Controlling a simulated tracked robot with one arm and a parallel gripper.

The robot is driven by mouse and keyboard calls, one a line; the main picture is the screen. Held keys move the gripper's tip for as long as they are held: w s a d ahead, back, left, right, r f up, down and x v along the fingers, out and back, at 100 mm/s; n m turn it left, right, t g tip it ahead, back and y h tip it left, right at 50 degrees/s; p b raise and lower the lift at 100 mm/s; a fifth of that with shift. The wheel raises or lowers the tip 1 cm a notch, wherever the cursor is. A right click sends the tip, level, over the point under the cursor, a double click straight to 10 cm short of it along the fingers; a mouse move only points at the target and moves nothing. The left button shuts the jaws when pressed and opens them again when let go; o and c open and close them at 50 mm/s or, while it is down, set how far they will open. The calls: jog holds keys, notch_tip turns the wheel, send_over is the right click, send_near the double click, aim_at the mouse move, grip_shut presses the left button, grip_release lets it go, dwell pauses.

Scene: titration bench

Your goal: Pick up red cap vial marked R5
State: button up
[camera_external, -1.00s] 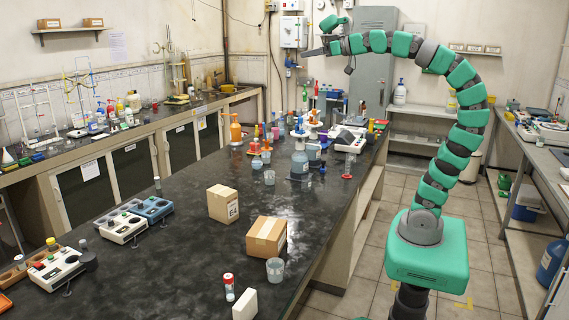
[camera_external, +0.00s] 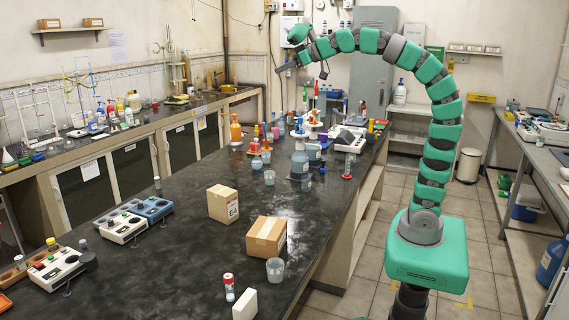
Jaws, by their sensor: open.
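A small vial with a red cap (camera_external: 229,287) stands upright on the near end of the black bench, beside a white block. Its marking is too small to read, so I cannot tell whether it says R5. My gripper (camera_external: 281,68) is high above the far part of the bench, at the end of the green arm that arches up from the right. It is open and empty, and far from the vial.
A white block (camera_external: 245,305), a clear beaker (camera_external: 275,270) and two cardboard boxes, one large (camera_external: 266,237) and one small (camera_external: 222,204), stand near the vial. Stirrer devices (camera_external: 56,268) are at left. Bottles crowd the far end.

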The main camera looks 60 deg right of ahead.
jog(key=w+a+f+n+g+y, duration=0.1)
jog(key=w+a+f+g, duration=0.1)
jog(key=w+a+f, duration=0.3)
jog(key=w+a+f+n+g, duration=0.1)
jog(key=w+a+f+n, duration=0.1)
jog(key=a+f, duration=0.35)
jog(key=n+g+h, duration=0.2)
jog(key=n+g, duration=0.6)
jog(key=g, duration=0.2)
send_over(230, 289)
jog(key=w+d, duration=0.2)
notch_tip(230, 289, down, 33)
jog(key=shift+s+r+p, duration=0.1)
jog(key=shift+s+p, duration=0.05)
jog(key=shift+p, duration=0.15)
jog(key=shift+s+a+f, duration=0.2)
jog(key=shift+s+f, duration=0.15)
jog(key=shift+f, duration=0.1)
notch_tip(230, 289, down, 7)
jog(key=shift+f+b, duration=0.2)
jog(key=shift+b, duration=0.15)
jog(key=shift+a+f, duration=0.15)
jog(key=shift+f, duration=1.4)
jog(key=shift+a+f, duration=0.1)
jog(key=shift+f, duration=1.45)
jog(key=c, duration=1.1)
